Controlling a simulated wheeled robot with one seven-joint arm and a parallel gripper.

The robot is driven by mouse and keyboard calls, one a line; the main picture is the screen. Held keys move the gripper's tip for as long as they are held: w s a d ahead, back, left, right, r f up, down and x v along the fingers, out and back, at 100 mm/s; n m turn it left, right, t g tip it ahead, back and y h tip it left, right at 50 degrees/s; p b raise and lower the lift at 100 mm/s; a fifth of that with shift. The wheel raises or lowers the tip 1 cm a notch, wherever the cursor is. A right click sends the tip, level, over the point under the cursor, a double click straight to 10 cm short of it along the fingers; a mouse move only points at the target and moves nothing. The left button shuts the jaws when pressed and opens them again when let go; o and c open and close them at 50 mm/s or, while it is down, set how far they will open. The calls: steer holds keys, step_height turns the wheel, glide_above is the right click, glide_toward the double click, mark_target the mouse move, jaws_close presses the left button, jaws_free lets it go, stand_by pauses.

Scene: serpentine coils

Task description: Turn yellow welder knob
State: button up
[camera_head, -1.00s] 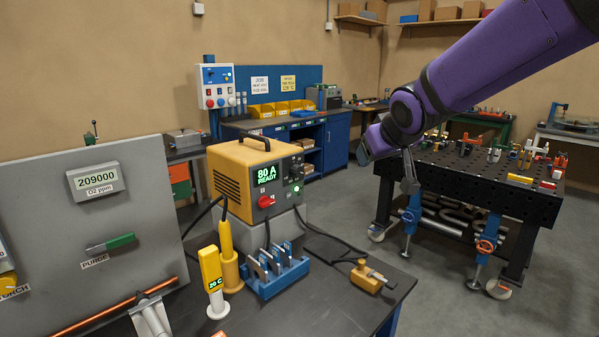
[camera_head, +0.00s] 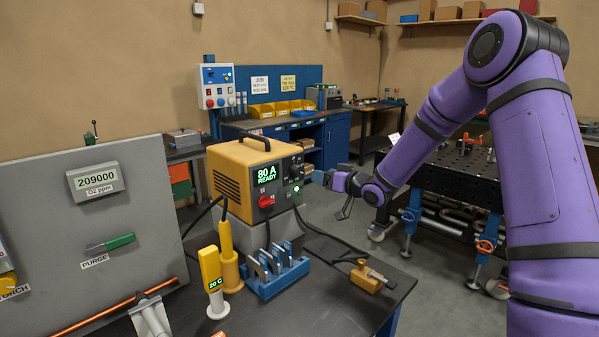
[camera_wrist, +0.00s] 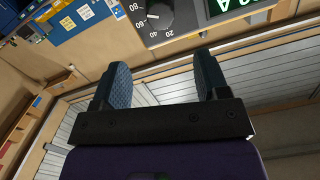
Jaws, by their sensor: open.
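The yellow welder (camera_head: 228,181) stands on a grey block on the dark bench, its display reading "80 A READY". A red knob (camera_head: 267,201) is on its front. In the wrist view, a black round knob (camera_wrist: 158,18) with a white mark sits on a dark panel with a 20-to-80 scale, partly cut off by the top edge. My gripper (camera_head: 324,178) is right of the welder's front and apart from it. In the wrist view my gripper (camera_wrist: 165,76) is open, with nothing between its fingers; the knob lies beyond the fingertips.
On the bench near the welder are a blue rack (camera_head: 275,279), a yellow handheld meter (camera_head: 212,275) and a brass-coloured clamp (camera_head: 369,276) with a black cable. A grey panel (camera_head: 90,235) stands left.

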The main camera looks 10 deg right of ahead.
mark_target(300, 171)
steer(key=shift+y, duration=0.5)
steer(key=x, duration=0.7)
steer(key=f+x, duration=0.1)
steer(key=x, duration=0.3)
steer(key=shift+w+d, duration=0.15)
steer(key=c, duration=0.9)
